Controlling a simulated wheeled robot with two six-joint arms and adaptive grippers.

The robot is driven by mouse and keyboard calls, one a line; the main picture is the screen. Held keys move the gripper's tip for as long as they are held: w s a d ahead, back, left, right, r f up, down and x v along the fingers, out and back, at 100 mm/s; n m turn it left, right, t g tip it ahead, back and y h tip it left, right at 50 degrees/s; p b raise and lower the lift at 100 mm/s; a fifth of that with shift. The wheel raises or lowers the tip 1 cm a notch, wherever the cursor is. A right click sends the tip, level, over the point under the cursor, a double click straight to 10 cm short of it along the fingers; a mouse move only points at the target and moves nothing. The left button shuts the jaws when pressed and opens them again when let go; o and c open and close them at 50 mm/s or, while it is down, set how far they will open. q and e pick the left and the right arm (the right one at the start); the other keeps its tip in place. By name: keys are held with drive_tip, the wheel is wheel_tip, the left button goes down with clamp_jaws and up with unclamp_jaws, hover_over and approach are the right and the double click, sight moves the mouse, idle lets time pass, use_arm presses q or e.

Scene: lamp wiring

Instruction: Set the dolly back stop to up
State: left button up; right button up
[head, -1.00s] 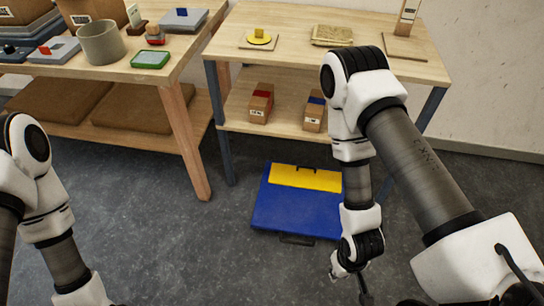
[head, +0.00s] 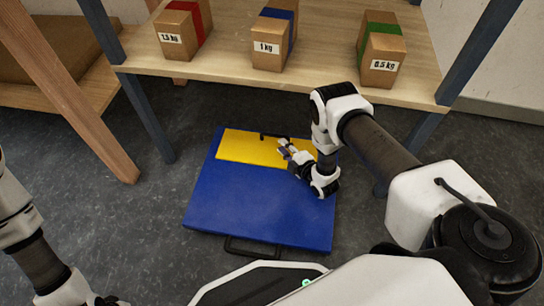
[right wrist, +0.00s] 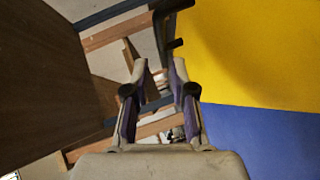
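The dolly (head: 262,205) is a flat blue panel with a yellow section at its far end, lying on the floor under the shelf table. A small dark bar (head: 268,136) sits at the yellow section; it may be the back stop, and its position is unclear. In the right wrist view, a dark piece (right wrist: 175,43) juts from the yellow edge just beyond my fingertips. My right gripper (head: 284,149) is low over the yellow section, beside the dark bar. In the right wrist view its fingers (right wrist: 159,68) are apart with nothing between them. My left gripper (head: 108,301) is mostly cut off.
The shelf (head: 225,62) above holds a 1.5 kg box (head: 183,30), a 1 kg box (head: 272,40) and a 0.5 kg box (head: 381,52). Table legs stand on both sides of the dolly. A black handle (head: 252,247) is at its near edge. Floor to the left is clear.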

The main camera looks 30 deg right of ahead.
sight(272, 135)
drive_tip(key=shift+w+d+f+n+t+b, duration=0.15)
drive_tip(key=shift+w+f+n+t+b, duration=0.15)
drive_tip(key=shift+f, duration=0.2)
drive_tip(key=shift+w+d+f+n+t+b, duration=0.2)
drive_tip(key=shift+f+n+t, duration=0.1)
drive_tip(key=shift+f+n, duration=0.15)
drive_tip(key=w+b, duration=0.1)
drive_tip(key=w, duration=0.1)
drive_tip(key=w+b, duration=0.1)
drive_tip(key=w, duration=0.1)
drive_tip(key=w+a+b, duration=0.1)
drive_tip(key=w+b, duration=0.1)
drive_tip(key=shift+w+f, duration=0.3)
drive_tip(key=shift+f, duration=0.1)
drive_tip(key=shift+w+a+r, duration=0.1)
drive_tip(key=shift+w+r, duration=0.05)
drive_tip(key=shift+w, duration=0.25)
use_arm(q)
wheel_tip(272, 135, down, 7)
drive_tip(key=shift+r, duration=0.15)
use_arm(e)
clamp_jaws()
